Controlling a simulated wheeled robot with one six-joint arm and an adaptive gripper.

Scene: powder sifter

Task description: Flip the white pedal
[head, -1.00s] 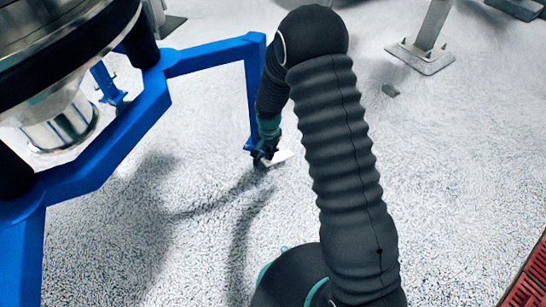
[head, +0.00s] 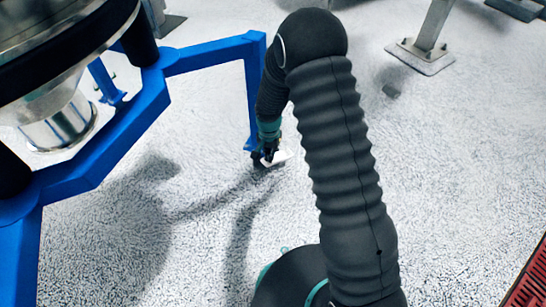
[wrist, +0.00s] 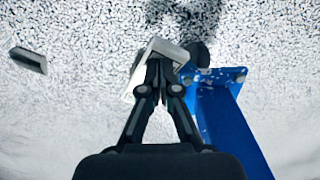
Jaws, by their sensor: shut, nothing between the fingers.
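The white pedal (wrist: 168,50) is a small pale bent plate at the foot of a blue leg in the wrist view. In the head view the white pedal (head: 278,157) shows low beside the same leg, partly hidden by my gripper. My gripper (wrist: 157,68) is shut and empty, with its fingertips at the pedal's near side, overlapping it in the picture. I cannot tell whether they touch it. In the head view my gripper (head: 264,158) points down close to the floor.
The blue frame (head: 210,57) has a leg (wrist: 232,125) just right of my gripper in the wrist view. A metal sifter (head: 55,50) stands at the left. A grey post with a foot plate (head: 422,55) stands at the upper right. Speckled floor at the right is mostly clear.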

